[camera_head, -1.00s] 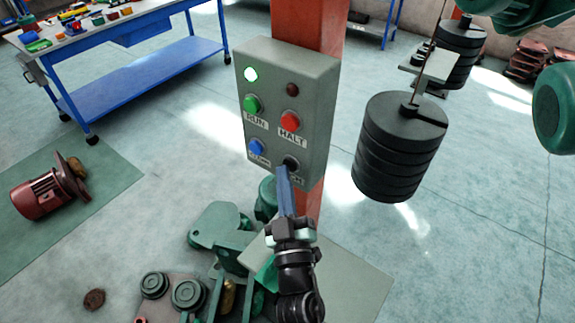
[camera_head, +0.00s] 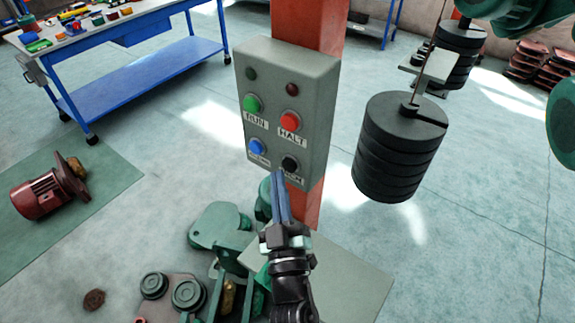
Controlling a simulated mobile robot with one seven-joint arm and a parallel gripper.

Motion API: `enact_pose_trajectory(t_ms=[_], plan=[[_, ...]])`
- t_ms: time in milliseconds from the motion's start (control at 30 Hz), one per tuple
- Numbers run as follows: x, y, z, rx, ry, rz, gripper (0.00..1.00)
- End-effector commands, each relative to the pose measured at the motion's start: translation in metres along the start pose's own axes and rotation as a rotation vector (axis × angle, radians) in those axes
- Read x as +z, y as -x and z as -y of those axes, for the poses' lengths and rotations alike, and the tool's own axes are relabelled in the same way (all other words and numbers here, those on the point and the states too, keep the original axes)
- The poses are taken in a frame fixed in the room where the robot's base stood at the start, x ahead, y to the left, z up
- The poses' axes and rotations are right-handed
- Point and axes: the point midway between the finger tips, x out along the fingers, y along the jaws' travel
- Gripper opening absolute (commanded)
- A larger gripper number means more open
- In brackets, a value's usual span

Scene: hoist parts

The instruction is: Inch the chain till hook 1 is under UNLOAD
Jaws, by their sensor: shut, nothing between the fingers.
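A grey control box (camera_head: 317,112) is fixed to a red-orange post (camera_head: 318,30). It carries a green RUN button (camera_head: 253,104), a red HALT button (camera_head: 290,122), a blue button (camera_head: 256,147) with a partly unreadable label, and a black button (camera_head: 290,163) whose label is partly covered by my gripper. The lamps above, a green one (camera_head: 251,74) and a red one (camera_head: 292,89), are both dark. My gripper (camera_head: 280,174) is shut and empty, its fingertips just below and left of the black button, seemingly apart from it. No numbered hook or UNLOAD sign is visible.
A stack of black weights (camera_head: 398,150) hangs right of the box, with another stack (camera_head: 459,50) behind. Green castings (camera_head: 222,226) lie below the box. A red motor (camera_head: 42,194) lies on a green mat (camera_head: 110,185) at left. A blue workbench (camera_head: 150,70) stands behind.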

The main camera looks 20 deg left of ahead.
Motion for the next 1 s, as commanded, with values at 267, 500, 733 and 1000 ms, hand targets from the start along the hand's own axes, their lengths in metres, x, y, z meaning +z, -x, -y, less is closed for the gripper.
enact_pose_trajectory(t_ms=[267, 500, 733, 1000], plan=[[-0.004, 0.008, 0.007, -0.002, 0.000, -0.001, 0.00], [-0.016, 0.025, 0.019, -0.002, -0.001, -0.001, 0.00], [-0.024, 0.035, 0.026, -0.001, -0.001, 0.001, 0.00], [-0.025, 0.035, 0.025, -0.001, 0.000, 0.000, 0.00]])
